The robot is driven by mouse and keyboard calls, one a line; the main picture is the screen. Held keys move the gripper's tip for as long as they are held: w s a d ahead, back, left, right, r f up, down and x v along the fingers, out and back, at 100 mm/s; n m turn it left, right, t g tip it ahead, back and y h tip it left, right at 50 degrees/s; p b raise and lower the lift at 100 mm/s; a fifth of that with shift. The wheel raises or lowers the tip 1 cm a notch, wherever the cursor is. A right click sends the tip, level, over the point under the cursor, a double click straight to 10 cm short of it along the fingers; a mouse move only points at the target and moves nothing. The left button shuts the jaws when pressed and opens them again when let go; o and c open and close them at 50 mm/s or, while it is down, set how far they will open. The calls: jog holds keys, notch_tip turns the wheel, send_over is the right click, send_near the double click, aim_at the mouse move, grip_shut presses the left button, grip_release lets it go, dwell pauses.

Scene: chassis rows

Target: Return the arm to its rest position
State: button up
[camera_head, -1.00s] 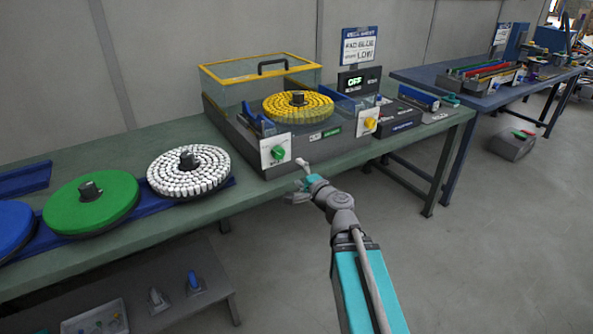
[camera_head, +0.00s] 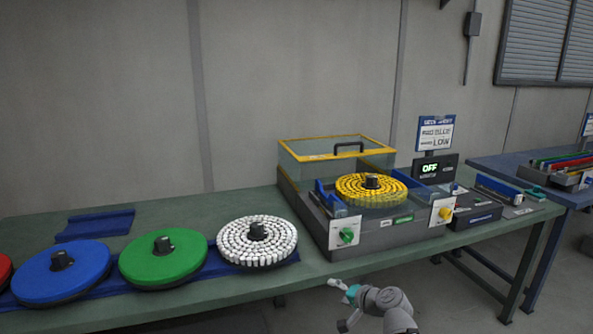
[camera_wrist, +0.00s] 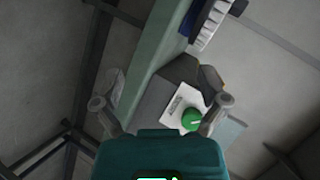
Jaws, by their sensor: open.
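My gripper (camera_head: 347,306) is low in the head view, in front of the green table's front edge and below the machine with the green knob. It holds nothing. In the wrist view my gripper (camera_wrist: 160,110) shows its two fingers spread wide apart, so it is open. Between and beyond the fingers is the green knob (camera_wrist: 192,119) on its white plate, which also shows in the head view (camera_head: 346,236). My arm (camera_head: 388,304) comes in from the bottom edge of the head view.
The machine (camera_head: 385,238) carries a disc of yellow pieces (camera_head: 352,190) and an open yellow-framed lid (camera_head: 300,150). White (camera_head: 235,240), green (camera_head: 165,268) and blue (camera_head: 85,280) discs stand on the table (camera_head: 215,301) to its left. A sign reading OFF (camera_head: 436,168) stands behind. Floor in front is clear.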

jog(key=s+d+f+n+g+h, duration=0.3)
jog(key=s+f+g+h, duration=0.15)
jog(key=s, duration=0.25)
jog(key=s+d+f+n+g+h, duration=0.2)
jog(key=s+f+n+g+h, duration=0.15)
jog(key=s+f+g, duration=0.25)
notch_tip(320, 180, up, 18)
jog(key=p, duration=1.8)
